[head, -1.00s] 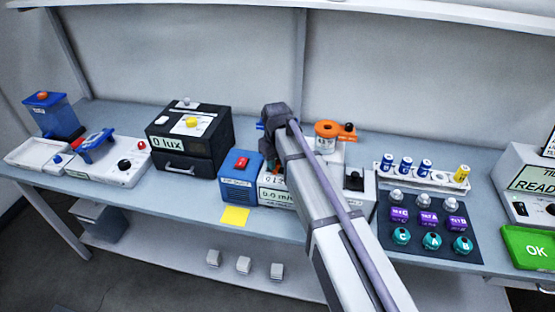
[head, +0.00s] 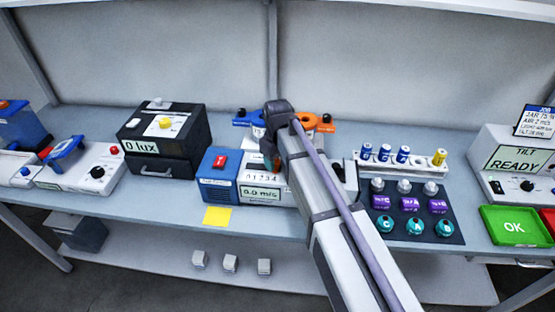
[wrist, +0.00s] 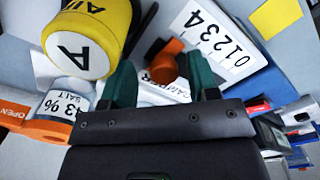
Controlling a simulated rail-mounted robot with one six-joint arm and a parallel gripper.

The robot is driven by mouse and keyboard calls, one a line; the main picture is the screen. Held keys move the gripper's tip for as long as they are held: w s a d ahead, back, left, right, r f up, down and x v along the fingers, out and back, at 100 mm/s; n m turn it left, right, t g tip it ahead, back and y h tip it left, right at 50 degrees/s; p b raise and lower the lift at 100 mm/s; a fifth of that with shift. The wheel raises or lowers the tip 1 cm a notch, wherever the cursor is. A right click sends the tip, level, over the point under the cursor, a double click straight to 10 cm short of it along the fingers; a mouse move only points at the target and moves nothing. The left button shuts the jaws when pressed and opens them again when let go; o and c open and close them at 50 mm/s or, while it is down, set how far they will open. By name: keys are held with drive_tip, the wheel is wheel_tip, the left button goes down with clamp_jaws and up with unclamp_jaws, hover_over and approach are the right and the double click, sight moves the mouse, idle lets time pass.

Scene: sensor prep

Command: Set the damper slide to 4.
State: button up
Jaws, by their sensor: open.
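The damper unit is the white box with the printed scale 0 to 4 (head: 263,175) and a display (head: 261,192) that appears to read 0.0 m/s. In the wrist view the scale plate (wrist: 216,44) lies beyond my right finger, and an orange knob (wrist: 163,66) shows between my two green fingers. My gripper (wrist: 160,78) is open around or just above this knob; I cannot tell whether it touches. In the head view my arm hides most of the gripper and the right side of the unit. The exact mark of the slide is unclear.
A yellow cylinder marked A (wrist: 80,45) stands close to my left finger. A blue box with a red switch (head: 220,163) adjoins the unit on the left. A vial rack (head: 400,166) stands to the right.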

sight(278, 161)
drive_tip(key=shift+r, duration=0.1)
wheel_tip(278, 161, up, 11)
drive_tip(key=p, duration=1)
drive_tip(key=shift+p, duration=0.4)
drive_tip(key=shift+f, duration=0.2)
drive_tip(key=s+d+f+m+b, duration=0.3)
drive_tip(key=s+d+f+b, duration=0.1)
drive_tip(key=s+d, duration=0.4)
drive_tip(key=s+d+f+m+b, duration=0.4)
drive_tip(key=s+d, duration=0.3)
drive_tip(key=s, duration=0.3)
drive_tip(key=shift+s+d+f+b, duration=0.25)
drive_tip(key=shift+d+f+b, duration=0.15)
drive_tip(key=shift+f+b, duration=0.1)
